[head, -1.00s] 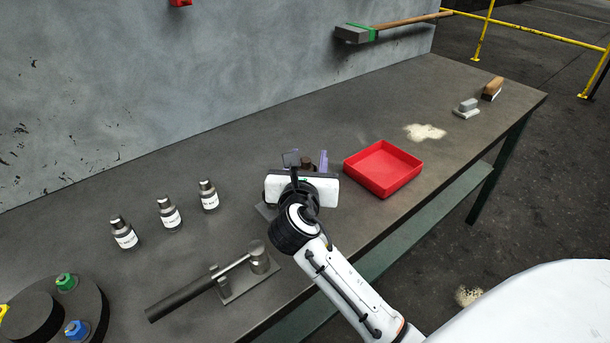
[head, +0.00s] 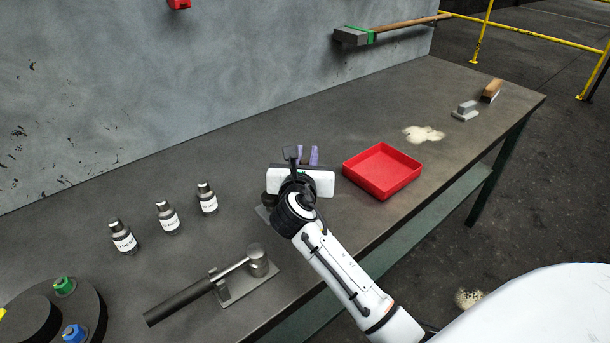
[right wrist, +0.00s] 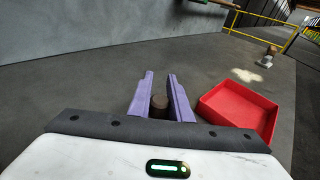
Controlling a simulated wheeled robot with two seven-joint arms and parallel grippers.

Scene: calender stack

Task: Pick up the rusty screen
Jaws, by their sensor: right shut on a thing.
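The rusty screen, as far as I can tell, is the small dark brown round piece (right wrist: 159,107) seen between two purple fingers in the right wrist view. My right gripper (right wrist: 160,80) is shut on it, one finger on each side. In the head view my right gripper (head: 307,155) is low over the middle of the workbench, left of the red tray (head: 382,170). My own wrist hides the brown piece there. I cannot tell whether it touches the bench. My left gripper is out of view.
Several small labelled bottles (head: 166,217) stand on the workbench (head: 100,200) to the left. A metal piece with a long dark handle (head: 180,301) lies nearer. A round dark base with coloured knobs (head: 85,296) is at lower left. Pale powder (head: 424,133) lies beyond the tray.

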